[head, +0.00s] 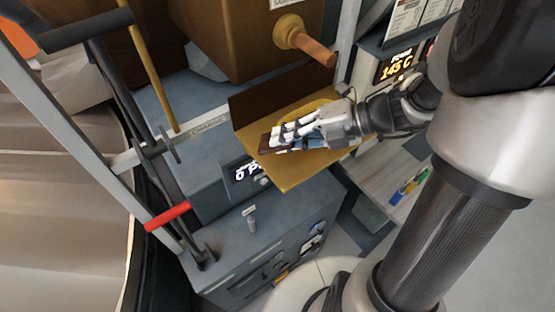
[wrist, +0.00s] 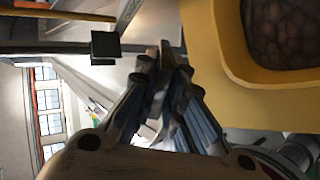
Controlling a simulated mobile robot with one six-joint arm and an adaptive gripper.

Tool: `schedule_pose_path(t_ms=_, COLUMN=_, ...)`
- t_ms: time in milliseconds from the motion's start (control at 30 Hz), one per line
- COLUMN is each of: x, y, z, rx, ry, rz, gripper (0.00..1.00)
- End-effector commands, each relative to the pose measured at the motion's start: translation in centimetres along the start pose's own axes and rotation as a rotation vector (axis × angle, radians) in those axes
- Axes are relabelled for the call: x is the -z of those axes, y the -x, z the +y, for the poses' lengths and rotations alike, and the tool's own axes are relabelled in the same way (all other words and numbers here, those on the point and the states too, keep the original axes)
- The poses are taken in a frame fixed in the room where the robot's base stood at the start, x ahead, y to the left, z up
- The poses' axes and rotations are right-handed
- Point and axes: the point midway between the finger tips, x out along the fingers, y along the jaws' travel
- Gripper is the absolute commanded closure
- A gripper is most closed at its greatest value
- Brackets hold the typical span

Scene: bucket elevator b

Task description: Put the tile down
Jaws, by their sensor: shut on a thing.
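My gripper (head: 280,137) is over a yellow tray-like surface (head: 295,178) in the head view. Its fingers are closed on a small dark brown piece, which seems to be the tile (head: 266,143). In the wrist view my gripper (wrist: 163,75) shows its fingertips close together, with a thin brown-grey edge between them. The tile is mostly hidden by the fingers. I cannot tell whether it touches the yellow surface.
A yellow-rimmed container (wrist: 237,60) with dark brown lumps is right of the fingers in the wrist view. A brown box (head: 245,40) with a wooden-handled knob is above. A red-gripped lever (head: 168,216) and grey cabinet (head: 270,240) stand lower left and below.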

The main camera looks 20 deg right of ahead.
Motion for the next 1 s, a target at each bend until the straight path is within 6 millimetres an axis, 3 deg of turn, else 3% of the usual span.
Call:
schedule_pose_path(t_ms=100, x=0.0, y=-1.0, z=-1.7, rx=0.0, ry=0.003, rz=-0.001, gripper=1.0)
schedule_pose_path(t_ms=400, x=-0.1, y=-2.2, z=-3.9, rx=-0.001, ry=0.001, rz=0.0, gripper=1.0)
schedule_pose_path(t_ms=833, x=-0.1, y=-2.4, z=-4.4, rx=0.0, ry=0.002, rz=0.0, gripper=1.0)
schedule_pose_path(t_ms=867, x=-0.1, y=-2.4, z=-4.5, rx=0.0, ry=0.002, rz=0.0, gripper=0.89)
schedule_pose_path(t_ms=1000, x=-0.1, y=-2.4, z=-4.4, rx=0.0, ry=0.002, rz=0.0, gripper=0.8)
